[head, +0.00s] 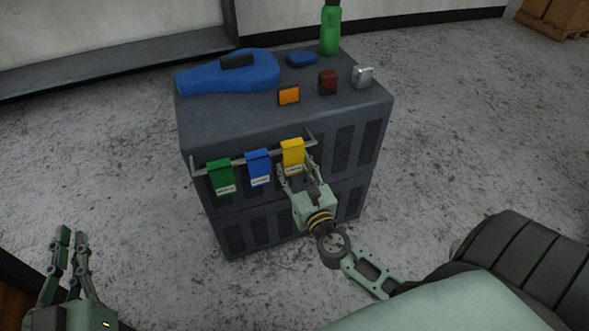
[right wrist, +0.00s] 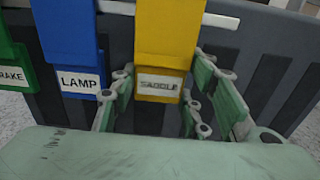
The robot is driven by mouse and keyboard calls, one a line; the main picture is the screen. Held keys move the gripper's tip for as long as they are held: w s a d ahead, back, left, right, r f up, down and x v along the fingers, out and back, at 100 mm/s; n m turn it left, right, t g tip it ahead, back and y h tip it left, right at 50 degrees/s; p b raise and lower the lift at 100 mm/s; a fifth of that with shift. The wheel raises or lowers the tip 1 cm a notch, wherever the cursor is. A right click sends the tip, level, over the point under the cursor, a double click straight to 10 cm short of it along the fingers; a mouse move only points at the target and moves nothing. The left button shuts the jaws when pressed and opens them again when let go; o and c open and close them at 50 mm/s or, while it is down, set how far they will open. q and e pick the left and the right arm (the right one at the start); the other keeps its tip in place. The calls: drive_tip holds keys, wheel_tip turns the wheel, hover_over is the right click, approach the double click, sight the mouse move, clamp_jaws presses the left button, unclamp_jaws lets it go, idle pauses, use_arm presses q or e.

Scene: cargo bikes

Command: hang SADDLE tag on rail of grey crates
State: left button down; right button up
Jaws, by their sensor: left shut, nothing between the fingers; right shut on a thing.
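The yellow SADDLE tag (head: 292,154) is at the right part of the rail (head: 206,166) on the front of the grey crates (head: 283,210). In the right wrist view the SADDLE tag (right wrist: 172,45) covers the rail (right wrist: 110,9), its label facing me. My right gripper (head: 297,172) is shut on the tag's lower part, with fingers at both sides in the wrist view (right wrist: 160,95). Whether the tag's top hooks over the rail is hard to tell. My left gripper (head: 72,240) is shut and empty at the lower left, away from the crates.
A green tag (head: 222,176) and a blue LAMP tag (head: 258,166) hang left of the yellow one. On the crates' top are a blue case (head: 225,75), a green bottle (head: 331,30) and small items, including an orange one (head: 289,95). Floor at the left is clear.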

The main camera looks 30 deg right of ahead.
use_arm(q)
drive_tip(key=shift+r, duration=0.25)
use_arm(e)
drive_tip(key=o, duration=1.1)
drive_tip(key=shift+s, duration=0.1)
